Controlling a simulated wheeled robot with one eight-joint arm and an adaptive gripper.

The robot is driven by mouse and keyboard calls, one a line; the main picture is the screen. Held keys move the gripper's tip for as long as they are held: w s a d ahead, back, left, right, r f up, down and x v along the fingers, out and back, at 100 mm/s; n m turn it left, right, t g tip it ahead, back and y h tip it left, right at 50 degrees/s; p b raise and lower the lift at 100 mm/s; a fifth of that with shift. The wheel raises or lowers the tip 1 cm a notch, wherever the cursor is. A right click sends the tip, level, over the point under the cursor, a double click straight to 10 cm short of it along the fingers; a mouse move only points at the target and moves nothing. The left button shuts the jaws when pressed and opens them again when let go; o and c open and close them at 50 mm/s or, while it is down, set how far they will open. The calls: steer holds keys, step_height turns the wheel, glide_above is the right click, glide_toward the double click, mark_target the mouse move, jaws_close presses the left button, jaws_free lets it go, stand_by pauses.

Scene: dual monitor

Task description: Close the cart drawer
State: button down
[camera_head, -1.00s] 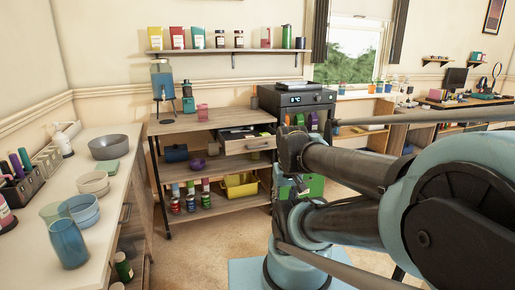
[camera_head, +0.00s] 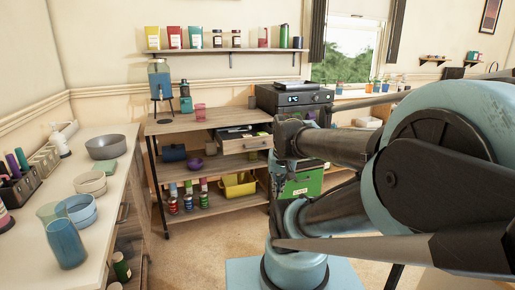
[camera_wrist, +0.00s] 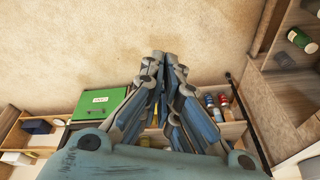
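The wooden cart (camera_head: 205,125) stands against the back wall with three levels. Its drawer (camera_head: 245,145), under the top at the right, is pulled out, with dark and light items showing inside. My gripper shows in the wrist view (camera_wrist: 167,64) with its fingertips drawn together and nothing seen between them. It points over bare floor, with the cart's shelves partly behind it. The drawer cannot be made out in the wrist view. In the head view my arm stands in front of the cart's right end, just right of the drawer, and the fingertips cannot be made out.
A green case (camera_head: 300,184) sits right of the cart, below a black printer-like machine (camera_head: 293,98). A yellow bin (camera_head: 239,186) and several small jars are on the cart's bottom shelf. A counter with bowls (camera_head: 107,147) runs along the left. The floor before the cart is clear.

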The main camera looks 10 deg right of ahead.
steer(key=w+d+r+m+t+y, duration=0.2)
steer(key=w+m, duration=0.5)
steer(key=w, duration=1.1)
steer(key=w+d+r+m+t+h, duration=0.1)
steer(key=w+r+m+t, duration=0.4)
steer(key=w, duration=1.3)
steer(key=w+a+f+m+g, duration=0.1)
steer(key=w+a+f+g, duration=0.1)
steer(key=w+f, duration=0.8)
steer(key=shift+w+a+f+m, duration=0.2)
steer(key=shift+w+a+m, duration=0.05)
steer(key=shift+w+m, duration=0.15)
steer(key=w+a, duration=0.1)
steer(key=w, duration=0.6)
steer(key=w+a, duration=0.2)
steer(key=w, duration=0.6)
steer(key=w+a, duration=0.2)
steer(key=w, duration=0.6)
steer(key=shift+w+a, duration=0.1)
steer(key=shift+w, duration=0.15)
